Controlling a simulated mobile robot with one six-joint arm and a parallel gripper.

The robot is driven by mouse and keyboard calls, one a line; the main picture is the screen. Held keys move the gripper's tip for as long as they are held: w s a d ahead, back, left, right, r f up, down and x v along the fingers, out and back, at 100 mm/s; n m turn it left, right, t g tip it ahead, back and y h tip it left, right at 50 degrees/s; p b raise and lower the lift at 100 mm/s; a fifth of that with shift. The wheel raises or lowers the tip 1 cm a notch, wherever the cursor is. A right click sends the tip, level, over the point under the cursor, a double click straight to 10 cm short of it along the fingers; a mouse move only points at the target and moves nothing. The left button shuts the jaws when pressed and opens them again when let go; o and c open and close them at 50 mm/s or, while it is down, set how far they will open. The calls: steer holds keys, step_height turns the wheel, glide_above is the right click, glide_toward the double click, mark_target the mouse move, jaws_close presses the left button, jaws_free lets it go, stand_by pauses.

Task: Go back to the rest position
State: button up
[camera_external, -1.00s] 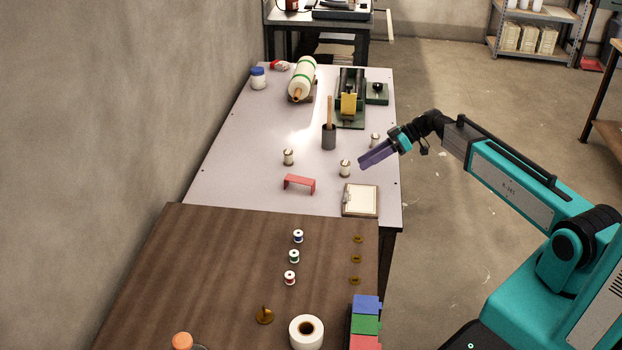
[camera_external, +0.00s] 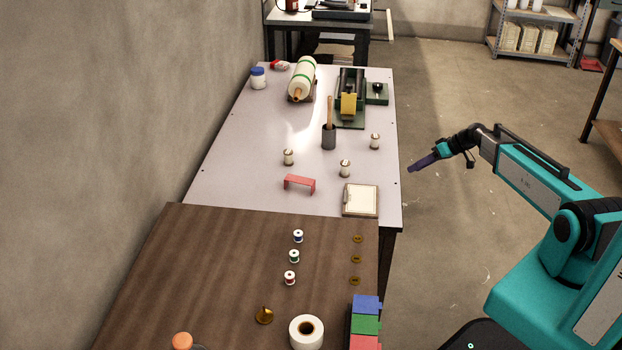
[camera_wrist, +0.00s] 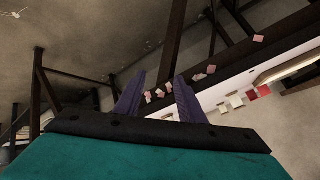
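My gripper (camera_external: 424,162) has purple fingers and hangs in the air just right of the white table's right edge in the external view. In the wrist view my gripper (camera_wrist: 156,97) shows its two fingers spread apart with nothing held between them. From the external side the fingers overlap, so the gap shows only in the wrist view.
The white table (camera_external: 235,150) holds a green-striped roll (camera_external: 303,78), a dark cup (camera_external: 329,138), a red bracket (camera_external: 299,184) and a clipboard (camera_external: 361,199). The brown table (camera_external: 210,270) in front carries spools and a tape roll (camera_external: 306,332). Open floor (camera_external: 450,90) lies behind my arm.

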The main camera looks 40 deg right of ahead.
steer(key=s+a+f+g+b, duration=0.1)
steer(key=s+a+f+g, duration=0.3)
steer(key=s+a+f, duration=0.6)
steer(key=s+a+f+g+b, duration=0.1)
steer(key=s+a+f+g, duration=0.2)
steer(key=s+a+f, duration=0.7)
steer(key=s+f+g+h+b, duration=0.1)
steer(key=s+f+g+h, duration=0.1)
steer(key=s+f, duration=0.4)
steer(key=s+f+g+h+b, duration=0.1)
steer(key=s+f+g+h, duration=0.2)
steer(key=s, duration=1)
step_height(320, 180, down, 3)
steer(key=shift+s+a+r+g, duration=0.1)
steer(key=shift+s+a+g, duration=0.2)
steer(key=shift+a, duration=0.15)
